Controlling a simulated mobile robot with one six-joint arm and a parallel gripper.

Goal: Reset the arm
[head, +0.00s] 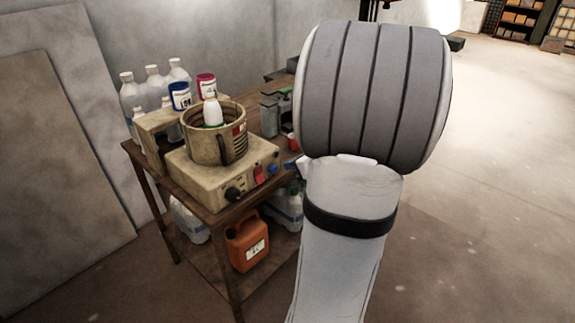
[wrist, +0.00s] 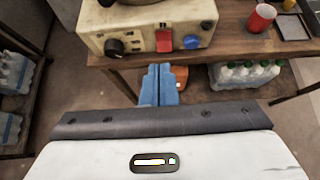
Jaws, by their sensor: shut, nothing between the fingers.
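In the wrist view my gripper (wrist: 159,85) shows as two blue fingers pressed together. It is shut and empty. It points toward the front edge of the wooden table (wrist: 225,58), just below the beige stirrer base (wrist: 150,28) with its black knob, red switch and blue knob. In the head view the same base (head: 222,170) carries a tan vat (head: 215,147) with a white bottle (head: 212,110) in it.
Clear bottles (head: 130,92) and a blue-labelled can (head: 180,96) stand behind the vat. A red cup (wrist: 261,17) stands on the table. An orange jug (head: 247,242) and bottle packs (wrist: 244,73) are on the lower shelf. Panels (head: 60,130) lean on the wall. The floor (head: 470,200) at right is clear.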

